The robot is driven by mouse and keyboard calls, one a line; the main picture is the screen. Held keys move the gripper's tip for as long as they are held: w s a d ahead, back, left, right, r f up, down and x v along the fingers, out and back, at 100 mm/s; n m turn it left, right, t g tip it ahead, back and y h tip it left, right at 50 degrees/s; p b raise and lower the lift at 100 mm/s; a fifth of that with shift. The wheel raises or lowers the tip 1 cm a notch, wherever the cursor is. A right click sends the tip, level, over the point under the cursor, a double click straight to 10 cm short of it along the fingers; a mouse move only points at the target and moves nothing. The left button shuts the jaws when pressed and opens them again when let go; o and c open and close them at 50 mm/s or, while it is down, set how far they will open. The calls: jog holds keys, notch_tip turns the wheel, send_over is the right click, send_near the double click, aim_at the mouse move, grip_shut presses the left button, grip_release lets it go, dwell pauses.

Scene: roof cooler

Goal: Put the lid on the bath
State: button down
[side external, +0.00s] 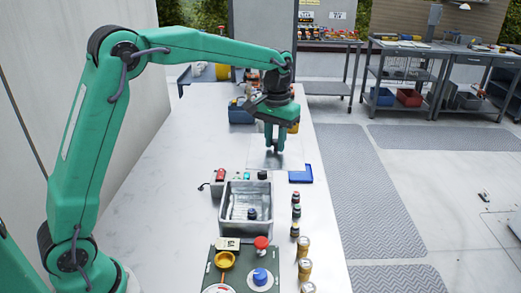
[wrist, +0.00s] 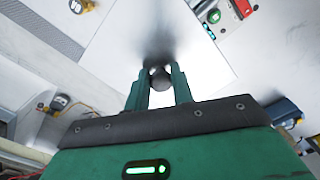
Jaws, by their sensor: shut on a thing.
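The bath (side external: 231,222) is an open grey metal basin on the white bench, with a dark blue-topped item inside. The lid (side external: 259,161) is a flat pale metal sheet behind the bath, apart from it. It also shows in the wrist view (wrist: 135,38), filling the upper middle. My gripper (side external: 275,148) points down over the lid. In the wrist view my gripper (wrist: 160,88) is shut on the lid's dark round knob (wrist: 160,76). I cannot tell whether the lid touches the bench or hangs just above it.
A blue tray (side external: 301,174) lies right of the lid. A red-and-grey device (side external: 220,176) stands behind the bath's left side. Small bottles (side external: 296,212) and tan-topped cans (side external: 304,246) line its right. A dark green panel (side external: 240,262) with coloured knobs lies in front.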

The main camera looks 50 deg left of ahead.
jog(key=s+d+r, duration=0.1)
jog(key=s+d, duration=0.4)
jog(key=s, duration=0.3)
jog(key=s+d+r, duration=0.1)
jog(key=s+d, duration=0.3)
jog(key=s, duration=0.4)
jog(key=w+a+f, duration=0.6)
jog(key=a, duration=0.3)
jog(key=shift+w+a+f, duration=0.15)
jog(key=shift+a+f, duration=0.15)
jog(key=shift+f, duration=0.1)
jog(key=shift+f, duration=0.1)
jog(key=shift+f, duration=1.9)
jog(key=shift+f, duration=0.6)
